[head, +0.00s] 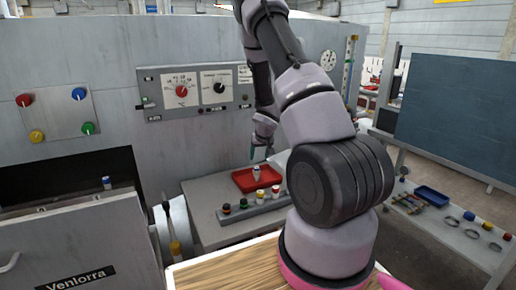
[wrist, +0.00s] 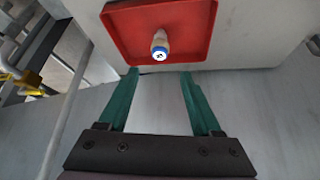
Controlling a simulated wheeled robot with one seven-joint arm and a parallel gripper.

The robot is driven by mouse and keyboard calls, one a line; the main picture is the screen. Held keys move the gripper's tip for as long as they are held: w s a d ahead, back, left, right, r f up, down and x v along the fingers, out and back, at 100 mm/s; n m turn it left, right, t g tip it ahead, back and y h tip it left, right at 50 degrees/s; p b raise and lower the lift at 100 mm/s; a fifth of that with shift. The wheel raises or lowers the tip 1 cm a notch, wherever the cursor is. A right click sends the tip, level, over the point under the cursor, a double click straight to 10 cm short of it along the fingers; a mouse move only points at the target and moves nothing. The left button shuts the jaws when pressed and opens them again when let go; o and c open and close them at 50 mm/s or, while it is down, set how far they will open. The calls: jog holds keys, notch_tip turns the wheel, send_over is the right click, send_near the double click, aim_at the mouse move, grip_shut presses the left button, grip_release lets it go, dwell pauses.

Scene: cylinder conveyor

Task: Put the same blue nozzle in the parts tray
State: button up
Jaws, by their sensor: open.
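A small nozzle (wrist: 160,45), pale with a blue ring and a dark mark on its white end, is inside the walls of the red tray (wrist: 118,24) in the wrist view. In the head view the red tray (head: 243,182) lies on the grey bench, and a small pale piece (head: 256,173) shows in it. My gripper (wrist: 160,72) is open with teal fingers. Nothing is between them, and the nozzle is just beyond the fingertips. In the head view my gripper (head: 261,150) is above the tray's far side. My arm partly hides the area right of the tray.
A grey rack (head: 234,217) with several coloured-top cylinders stands in front of the tray. A blue tray (head: 432,196) and rings lie on the right-hand bench. The panelled machine stands behind.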

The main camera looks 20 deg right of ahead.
jog(key=s+a+r+m, duration=0.1)
jog(key=s+r, duration=0.2)
jog(key=r, duration=0.5)
jog(key=s+a+r+m+t, duration=0.1)
jog(key=s+r, duration=0.1)
jog(key=r, duration=0.6)
jog(key=s+a+r+m, duration=0.1)
jog(key=s+a+r, duration=0.15)
jog(key=r, duration=0.55)
jog(key=s+a+r+y, duration=0.1)
jog(key=s+a+r, duration=0.3)
jog(key=s, duration=0.4)
jog(key=s+a+r+n+y, duration=0.1)
jog(key=s+a+r, duration=0.3)
jog(key=s, duration=0.4)
jog(key=s+a+r+y, duration=0.1)
jog(key=s+a+r, duration=0.3)
jog(key=s, duration=0.5)
jog(key=shift+a+r, duration=0.15)
jog(key=shift+r, duration=0.65)
